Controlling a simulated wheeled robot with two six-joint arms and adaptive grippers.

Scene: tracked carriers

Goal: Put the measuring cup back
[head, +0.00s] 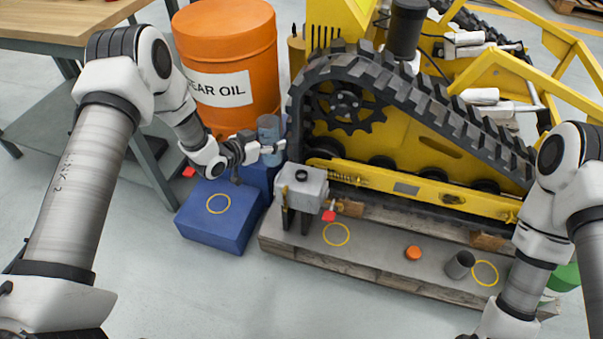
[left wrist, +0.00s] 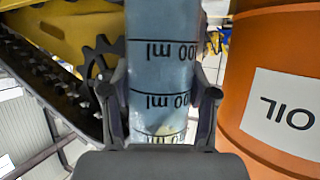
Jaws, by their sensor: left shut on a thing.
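The measuring cup (head: 269,128) is a clear bluish cylinder with dark graduation marks. My left gripper (head: 268,149) is shut around it and holds it upright, between the orange oil drum and the track. The left wrist view shows the cup (left wrist: 162,75) between the two fingers (left wrist: 160,110), its marks upside down in that picture. A blue box (head: 215,228) with a yellow ring (head: 218,204) on its top stands below and left of the cup. My right arm shows at the right, but its gripper is outside the picture.
The orange drum (head: 225,45) and the yellow tracked carrier (head: 430,155) flank the cup closely. On the pallet bench (head: 375,255) are a grey block (head: 301,185), an orange cap (head: 413,253), a dark grey cup (head: 460,264) and yellow rings (head: 336,234). The blue box's ringed top is bare.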

